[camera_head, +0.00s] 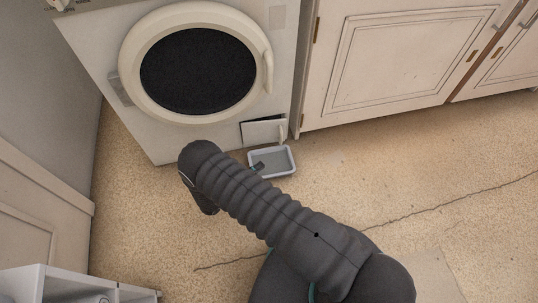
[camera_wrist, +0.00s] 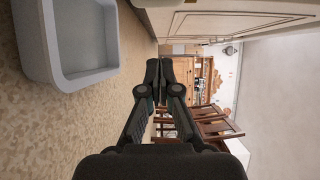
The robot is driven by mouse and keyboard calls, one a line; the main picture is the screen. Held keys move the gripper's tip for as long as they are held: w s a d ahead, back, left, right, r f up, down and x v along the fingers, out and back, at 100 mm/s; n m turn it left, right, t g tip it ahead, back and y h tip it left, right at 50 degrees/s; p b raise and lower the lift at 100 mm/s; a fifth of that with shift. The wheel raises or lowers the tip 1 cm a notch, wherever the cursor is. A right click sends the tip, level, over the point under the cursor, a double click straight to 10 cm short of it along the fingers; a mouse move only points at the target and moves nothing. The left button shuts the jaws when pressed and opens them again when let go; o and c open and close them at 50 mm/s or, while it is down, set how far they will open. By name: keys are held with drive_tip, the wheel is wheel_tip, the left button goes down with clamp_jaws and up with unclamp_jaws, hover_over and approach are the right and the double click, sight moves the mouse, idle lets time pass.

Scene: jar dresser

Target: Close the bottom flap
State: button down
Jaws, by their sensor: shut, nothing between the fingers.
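The bottom flap (camera_head: 266,132) is a small pale panel low on the front right of the white washing machine (camera_head: 88,48). A dark gap shows along its upper left edges, so it stands ajar, with a small handle at its right end. My gripper (camera_wrist: 159,72) is shut and empty in the wrist view. In the head view my arm hides most of it; a small dark part shows over the grey tray, below the flap and apart from it. The flap is not clearly seen in the wrist view.
A grey tray (camera_head: 286,174) lies on the floor below the flap; its wall (camera_wrist: 35,45) is close to my gripper at left in the wrist view. The round washer door (camera_head: 195,62) is shut. Pale cabinets (camera_head: 400,60) stand right. Wooden chairs (camera_wrist: 210,125) are far off. Floor at right is clear.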

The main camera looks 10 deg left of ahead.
sight(281, 140)
drive_tip(key=w+a+x, duration=0.1)
drive_tip(key=a+x, duration=0.1)
drive_tip(key=x, duration=1)
drive_tip(key=shift+w+p, duration=0.35)
drive_tip(key=shift+w, duration=0.05)
drive_tip(key=shift+d+f, duration=0.1)
drive_tip(key=shift+d, duration=0.05)
drive_tip(key=shift+w+f+b, duration=0.25)
drive_tip(key=shift+w+b, duration=0.55)
drive_tip(key=shift+b, duration=0.4)
drive_tip(key=shift+w+d+r, duration=0.1)
drive_tip(key=shift+w+r, duration=0.15)
drive_tip(key=shift+w, duration=0.05)
